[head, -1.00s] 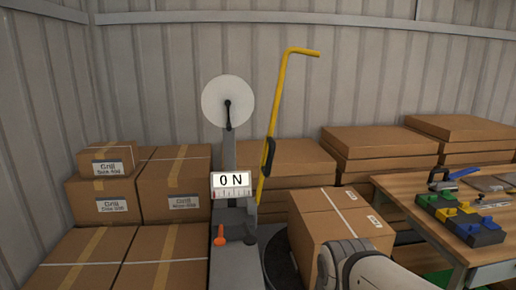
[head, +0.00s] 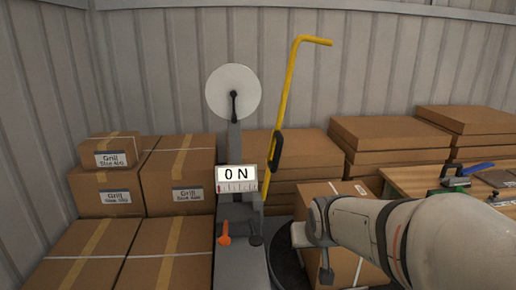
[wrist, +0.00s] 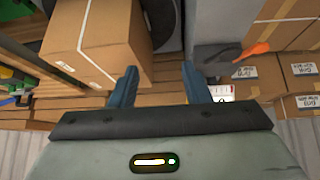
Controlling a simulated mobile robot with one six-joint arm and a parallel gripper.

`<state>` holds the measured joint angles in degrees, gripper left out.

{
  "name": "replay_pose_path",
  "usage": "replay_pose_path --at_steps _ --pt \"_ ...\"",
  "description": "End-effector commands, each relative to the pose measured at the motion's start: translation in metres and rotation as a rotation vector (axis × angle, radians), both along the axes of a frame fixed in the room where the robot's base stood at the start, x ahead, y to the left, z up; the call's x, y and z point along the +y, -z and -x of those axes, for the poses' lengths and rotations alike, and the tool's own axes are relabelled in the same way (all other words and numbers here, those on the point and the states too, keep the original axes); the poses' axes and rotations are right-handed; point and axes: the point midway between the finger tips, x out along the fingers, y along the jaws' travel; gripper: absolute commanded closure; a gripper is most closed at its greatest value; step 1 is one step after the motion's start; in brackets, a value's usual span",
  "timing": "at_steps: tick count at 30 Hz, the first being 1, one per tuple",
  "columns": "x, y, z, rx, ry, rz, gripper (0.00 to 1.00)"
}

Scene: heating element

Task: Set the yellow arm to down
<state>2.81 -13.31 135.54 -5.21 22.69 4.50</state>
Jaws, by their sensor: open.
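The yellow arm (head: 290,90) stands raised and nearly upright beside the grey machine (head: 236,205), with a bent top and a black grip (head: 276,150) partway down. Its lower end is hidden behind the machine. My gripper (wrist: 160,88) is open in the wrist view, with two blue fingers apart and nothing between them. In the head view my arm reaches in from the right, and its end is right of the machine and below the yellow arm, apart from it.
The machine carries a white disc (head: 234,92), a "0 N" display (head: 236,178) and an orange lever (head: 224,239). Labelled boxes (head: 178,170) stack on the left; flat cartons (head: 385,135) on the right. A box (wrist: 97,45) lies close to my gripper. A wooden table (head: 415,180) is at right.

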Motion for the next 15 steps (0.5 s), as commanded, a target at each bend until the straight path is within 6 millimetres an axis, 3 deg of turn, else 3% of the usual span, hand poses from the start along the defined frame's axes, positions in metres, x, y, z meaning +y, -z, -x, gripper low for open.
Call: replay_pose_path --at_steps 1,6,10,15 --pt "-0.004 -0.011 -0.035 -0.078 0.005 0.000 0.57" --pt "-0.008 -0.042 -0.138 -0.385 -0.018 -0.037 0.57" --pt "-0.005 -0.061 -0.199 -0.602 -0.062 -0.093 0.57" --pt "0.002 -0.077 -0.246 -0.812 -0.127 -0.179 0.57"
